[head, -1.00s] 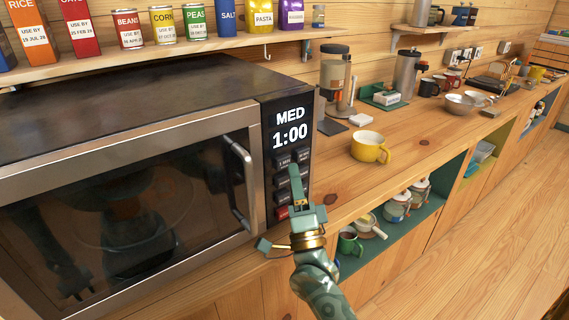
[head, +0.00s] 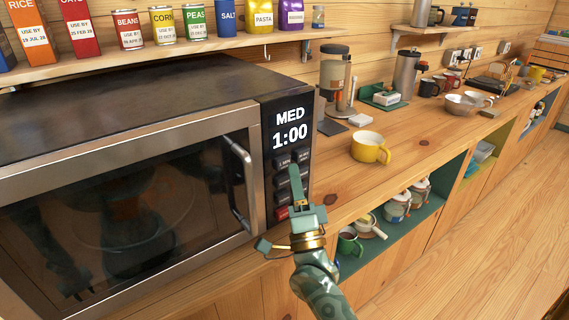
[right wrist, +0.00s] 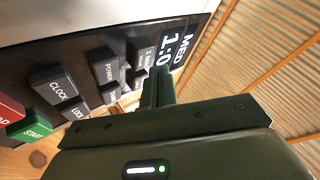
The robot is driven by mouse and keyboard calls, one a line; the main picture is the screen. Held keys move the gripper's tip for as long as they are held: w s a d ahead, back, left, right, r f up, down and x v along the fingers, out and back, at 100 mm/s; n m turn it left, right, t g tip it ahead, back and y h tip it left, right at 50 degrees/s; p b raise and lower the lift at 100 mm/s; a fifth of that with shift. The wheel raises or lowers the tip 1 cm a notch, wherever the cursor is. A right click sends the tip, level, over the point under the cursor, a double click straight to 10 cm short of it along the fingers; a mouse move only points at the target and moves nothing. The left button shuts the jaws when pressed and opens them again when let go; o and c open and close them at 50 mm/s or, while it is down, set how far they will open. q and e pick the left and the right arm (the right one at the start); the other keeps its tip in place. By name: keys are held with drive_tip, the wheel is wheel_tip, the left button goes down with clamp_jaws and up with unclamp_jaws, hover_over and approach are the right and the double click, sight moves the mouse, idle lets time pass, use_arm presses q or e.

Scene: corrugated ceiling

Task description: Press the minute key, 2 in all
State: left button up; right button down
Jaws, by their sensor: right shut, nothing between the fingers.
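The microwave (head: 130,170) has a black key panel at its right side, with a display (head: 290,128) reading MED 1:00. Below it is the minute key (head: 284,160), its label small in the head view. My right gripper (head: 294,170) is shut and empty, its fingertips just in front of the upper keys. In the right wrist view the shut fingers (right wrist: 160,85) point at the panel near the minute key (right wrist: 147,54), partly covering the keys around it. I cannot tell whether they touch it. My left gripper is not in view.
The wrist view shows CLOCK (right wrist: 56,86), POWER (right wrist: 104,68) and green START (right wrist: 30,127) keys close by. The door handle (head: 238,185) stands out left of the panel. A yellow mug (head: 369,148) is on the counter to the right. A shelf of tins hangs above.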

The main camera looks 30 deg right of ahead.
drive_tip(key=shift+w, duration=0.15)
idle(0.7)
drive_tip(key=shift+w, duration=0.25)
drive_tip(key=shift+w+a, duration=0.1)
drive_tip(key=shift+w, duration=0.25)
idle(0.5)
drive_tip(key=shift+s, duration=0.1)
idle(0.4)
drive_tip(key=shift+s+p, duration=0.6)
drive_tip(key=shift+s, duration=0.1)
drive_tip(key=s, duration=0.1)
drive_tip(key=s+p, duration=0.1)
drive_tip(key=s, duration=0.1)
drive_tip(key=s+p, duration=0.1)
drive_tip(key=s, duration=0.1)
drive_tip(key=shift+d, duration=0.4)
